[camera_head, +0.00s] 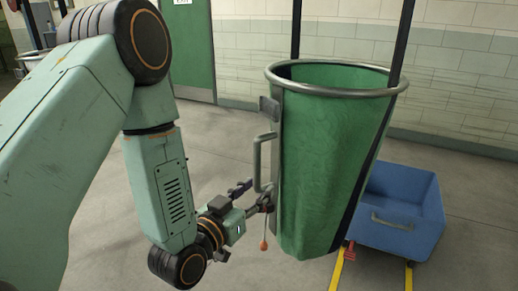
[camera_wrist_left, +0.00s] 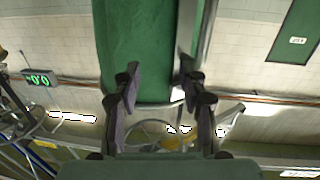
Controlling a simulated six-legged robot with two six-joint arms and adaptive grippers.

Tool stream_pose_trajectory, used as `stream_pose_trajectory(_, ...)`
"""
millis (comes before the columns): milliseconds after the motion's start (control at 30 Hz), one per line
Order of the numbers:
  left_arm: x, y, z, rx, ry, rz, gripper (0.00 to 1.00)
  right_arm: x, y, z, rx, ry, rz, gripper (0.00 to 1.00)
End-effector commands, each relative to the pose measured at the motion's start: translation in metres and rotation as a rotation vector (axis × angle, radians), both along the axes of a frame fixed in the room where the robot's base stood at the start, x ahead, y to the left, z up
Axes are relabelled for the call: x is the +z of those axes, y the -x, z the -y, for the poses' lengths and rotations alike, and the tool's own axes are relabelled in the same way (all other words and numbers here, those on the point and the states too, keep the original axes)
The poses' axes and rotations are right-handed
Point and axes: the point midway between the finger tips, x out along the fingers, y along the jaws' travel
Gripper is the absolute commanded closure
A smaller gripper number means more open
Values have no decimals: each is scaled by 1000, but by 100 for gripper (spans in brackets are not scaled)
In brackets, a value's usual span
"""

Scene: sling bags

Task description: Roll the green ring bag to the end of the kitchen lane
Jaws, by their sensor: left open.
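The green ring bag (camera_head: 325,150) hangs from dark straps with a grey metal ring around its open top. A grey bar handle (camera_head: 257,165) stands out on its left side, and a thin lever with an orange tip (camera_head: 263,240) hangs below. My left gripper (camera_head: 250,195) is open beside the lower part of this handle. In the left wrist view the open fingers (camera_wrist_left: 160,92) stand apart with the green bag (camera_wrist_left: 140,50) beyond them. I cannot tell whether a finger touches the handle. My right gripper is not in view.
A blue tub (camera_head: 405,205) stands on the floor behind the bag at the right. A green door (camera_head: 197,45) is in the back wall. Grey floor is open at the left. A display with green digits (camera_wrist_left: 40,79) shows in the wrist view.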

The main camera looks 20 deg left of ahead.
Motion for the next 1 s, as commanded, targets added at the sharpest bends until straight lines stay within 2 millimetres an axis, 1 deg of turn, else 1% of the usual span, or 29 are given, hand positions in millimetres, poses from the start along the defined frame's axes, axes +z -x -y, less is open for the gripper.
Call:
stream_pose_trajectory(33,11,-10,-13,26,3,3,58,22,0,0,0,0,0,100)
stream_pose_trajectory(100,12,-24,-29,54,-1,8,58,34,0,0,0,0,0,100)
stream_pose_trajectory(200,14,-44,-50,88,-12,24,58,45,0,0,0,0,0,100)
stream_pose_trajectory(300,13,-59,-62,102,-26,40,58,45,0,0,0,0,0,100)
stream_pose_trajectory(533,10,-78,-62,92,-42,36,58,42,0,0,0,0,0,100)
stream_pose_trajectory(800,11,-120,-59,92,-41,38,58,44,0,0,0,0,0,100)
stream_pose_trajectory(1000,10,-139,-59,94,-39,36,58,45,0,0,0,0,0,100)
